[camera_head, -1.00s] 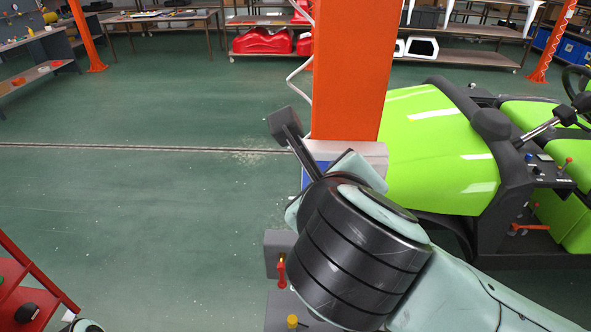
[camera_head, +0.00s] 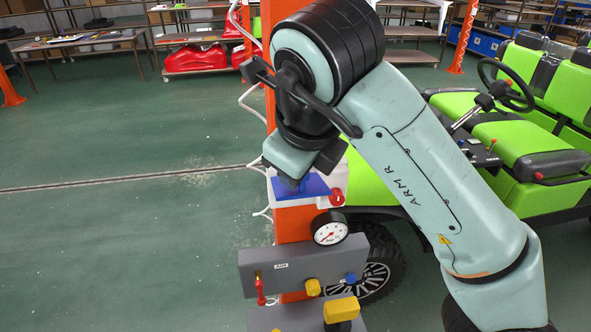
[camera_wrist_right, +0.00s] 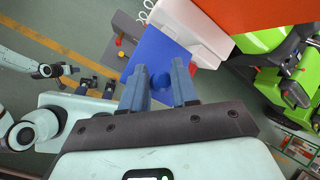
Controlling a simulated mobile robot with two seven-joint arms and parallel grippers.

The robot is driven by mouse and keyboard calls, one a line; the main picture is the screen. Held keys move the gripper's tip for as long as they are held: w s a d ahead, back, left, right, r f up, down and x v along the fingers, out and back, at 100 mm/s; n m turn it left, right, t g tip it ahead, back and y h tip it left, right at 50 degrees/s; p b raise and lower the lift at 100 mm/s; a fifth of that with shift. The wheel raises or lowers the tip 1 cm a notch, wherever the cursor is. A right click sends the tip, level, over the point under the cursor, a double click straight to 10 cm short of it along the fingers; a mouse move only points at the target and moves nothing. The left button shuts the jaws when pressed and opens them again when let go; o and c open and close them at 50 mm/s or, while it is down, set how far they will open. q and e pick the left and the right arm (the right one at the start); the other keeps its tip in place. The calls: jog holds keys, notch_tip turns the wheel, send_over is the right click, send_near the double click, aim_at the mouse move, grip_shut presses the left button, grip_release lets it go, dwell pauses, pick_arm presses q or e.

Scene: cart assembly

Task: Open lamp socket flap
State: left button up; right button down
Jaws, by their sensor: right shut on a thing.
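The lamp socket is a white box (camera_wrist_right: 195,30) on the orange column; its blue flap (camera_wrist_right: 158,52) carries a round blue knob (camera_wrist_right: 161,81). In the right wrist view my right gripper (camera_wrist_right: 161,75) has its two fingers on either side of the knob, shut on it. In the head view the flap (camera_head: 312,185) shows as a blue plate at the white box (camera_head: 334,201), under my right wrist, which hides the fingertips. The flap's exact angle to the box is hard to tell. My left gripper (camera_wrist_right: 57,70) seems to show small and dark at the left of the wrist view, apart from the flap.
Below the socket are a pressure gauge (camera_head: 330,231), a grey air box (camera_head: 310,268) with a red lever (camera_head: 260,290), and a yellow button (camera_head: 341,308). A green cart (camera_head: 535,150) stands at the right. The floor at left is clear.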

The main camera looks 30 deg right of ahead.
jog(key=shift+w+d+f, duration=0.1)
jog(key=shift+d+f, duration=0.1)
jog(key=shift+f, duration=0.05)
jog(key=c, duration=0.9)
grip_release()
jog(key=shift+c, duration=0.2)
jog(key=shift+w+d, duration=0.1)
jog(key=shift+d, duration=0.15)
jog(key=shift+a, duration=0.1)
jog(key=shift+r, duration=0.15)
